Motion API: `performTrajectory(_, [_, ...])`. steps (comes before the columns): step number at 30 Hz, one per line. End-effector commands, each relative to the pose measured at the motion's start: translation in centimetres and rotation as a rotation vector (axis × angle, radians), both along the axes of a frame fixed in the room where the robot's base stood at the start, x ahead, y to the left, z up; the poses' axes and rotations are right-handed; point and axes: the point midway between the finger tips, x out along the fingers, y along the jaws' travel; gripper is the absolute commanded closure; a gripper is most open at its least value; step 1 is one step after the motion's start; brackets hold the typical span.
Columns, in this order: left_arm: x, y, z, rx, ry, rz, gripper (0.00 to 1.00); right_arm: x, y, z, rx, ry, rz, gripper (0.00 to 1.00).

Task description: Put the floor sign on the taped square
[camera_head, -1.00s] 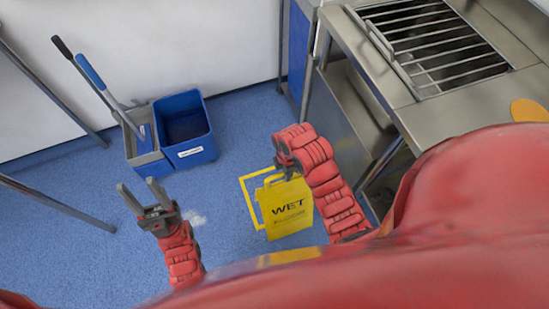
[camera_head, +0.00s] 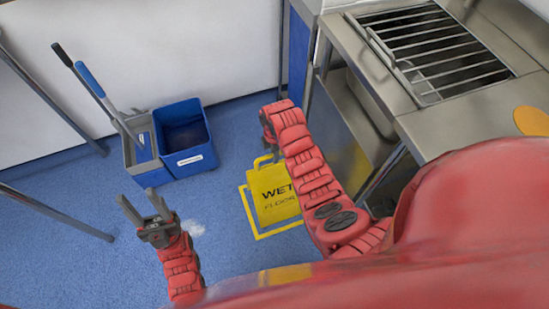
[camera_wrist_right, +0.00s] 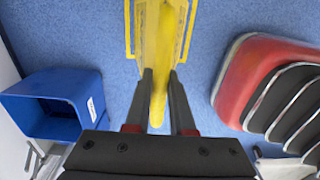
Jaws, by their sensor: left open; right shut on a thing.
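The yellow floor sign (camera_head: 273,192) with black "WET FLOOR" lettering hangs below my right gripper (camera_head: 268,132) in the head view. In the right wrist view my right gripper (camera_wrist_right: 160,82) is shut on the sign's top, and the sign (camera_wrist_right: 158,48) runs away from it edge-on. The yellow taped square (camera_head: 249,214) is on the blue floor; its left and front lines show, and the sign covers much of the rest. I cannot tell whether the sign touches the floor. My left gripper (camera_head: 143,206) is open and empty, left of the square.
A blue and grey mop bucket (camera_head: 184,138) with handles leaning out stands by the wall. A steel counter (camera_head: 450,125) with a rack is at the right, close to my right arm. Blue floor is free between bucket and square.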

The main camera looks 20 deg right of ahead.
Motion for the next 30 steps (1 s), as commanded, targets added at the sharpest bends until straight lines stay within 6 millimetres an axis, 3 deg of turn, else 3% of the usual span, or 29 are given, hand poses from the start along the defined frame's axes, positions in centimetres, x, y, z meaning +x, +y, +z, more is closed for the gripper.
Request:
performTrajectory(6, [0.0,0.0,-0.1,0.0,0.0,0.0,0.5,0.0,0.0,-2.4,-0.001,0.001,0.001,1.0])
performTrajectory(12, [0.0,0.0,-0.1,0.0,0.0,0.0,0.5,0.0,0.0,-2.5,-0.001,-0.001,0.001,1.0])
performTrajectory(13, [0.0,0.0,-0.1,0.0,0.0,0.0,0.5,0.0,0.0,-2.5,0.0,0.0,0.001,0.75])
performTrajectory(18, [0.0,0.0,-0.1,0.0,0.0,0.0,0.5,0.0,0.0,-2.5,0.0,0.0,0.001,0.48])
performTrajectory(30, [0.0,0.0,0.0,0.0,0.0,0.0,0.5,0.0,0.0,-1.9,0.0,-0.002,0.0,0.48])
